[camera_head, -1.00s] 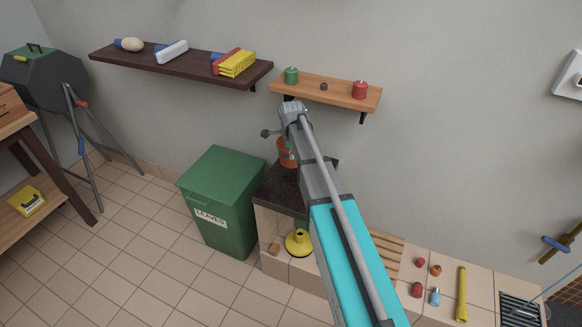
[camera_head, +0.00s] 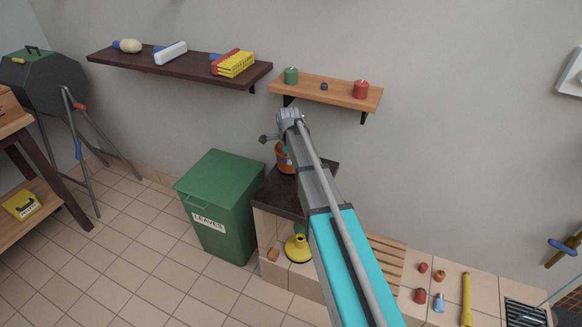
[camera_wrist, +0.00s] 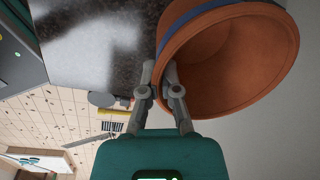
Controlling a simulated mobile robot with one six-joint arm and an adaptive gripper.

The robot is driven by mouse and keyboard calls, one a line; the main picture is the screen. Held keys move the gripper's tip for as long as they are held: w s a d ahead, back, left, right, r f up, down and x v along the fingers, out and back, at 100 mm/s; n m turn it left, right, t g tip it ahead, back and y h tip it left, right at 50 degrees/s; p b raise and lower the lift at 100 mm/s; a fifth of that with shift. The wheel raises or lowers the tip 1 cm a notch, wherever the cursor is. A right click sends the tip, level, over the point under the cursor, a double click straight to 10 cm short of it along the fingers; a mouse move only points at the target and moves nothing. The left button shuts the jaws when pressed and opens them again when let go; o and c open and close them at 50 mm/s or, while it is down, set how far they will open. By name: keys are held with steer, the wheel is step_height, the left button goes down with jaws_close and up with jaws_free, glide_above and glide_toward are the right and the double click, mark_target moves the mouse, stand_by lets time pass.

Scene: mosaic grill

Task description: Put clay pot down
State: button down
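The orange clay pot (camera_head: 284,160) with a blue band shows beside my arm in the head view, over the dark stone top (camera_head: 275,199). In the wrist view the clay pot (camera_wrist: 267,62) fills the upper right, with its open mouth towards the camera. My gripper (camera_wrist: 160,72) has one finger inside the pot and one outside, closed on its rim. The speckled dark top (camera_wrist: 100,45) lies to the left of the pot in that view. Whether the pot's base touches the top cannot be told. In the head view my arm hides the fingertips.
A green leaves bin (camera_head: 220,205) stands left of the dark top. A wooden shelf (camera_head: 325,92) with a green and a red candle is on the wall above. A yellow plunger-like item (camera_head: 298,248) sits on the lower tiled ledge. Wooden slats (camera_head: 385,262) lie right of my arm.

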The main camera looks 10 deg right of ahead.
steer(key=shift+f+b, duration=0.8)
steer(key=shift+f, duration=0.3)
steer(key=shift+f, duration=0.1)
steer(key=c, duration=0.8)
jaws_free()
steer(key=shift+r, duration=0.2)
step_height(320, 180, up, 12)
steer(key=s+p, duration=0.1)
steer(key=p, duration=1.1)
steer(key=shift+s+a, duration=0.15)
steer(key=shift+f, duration=0.1)
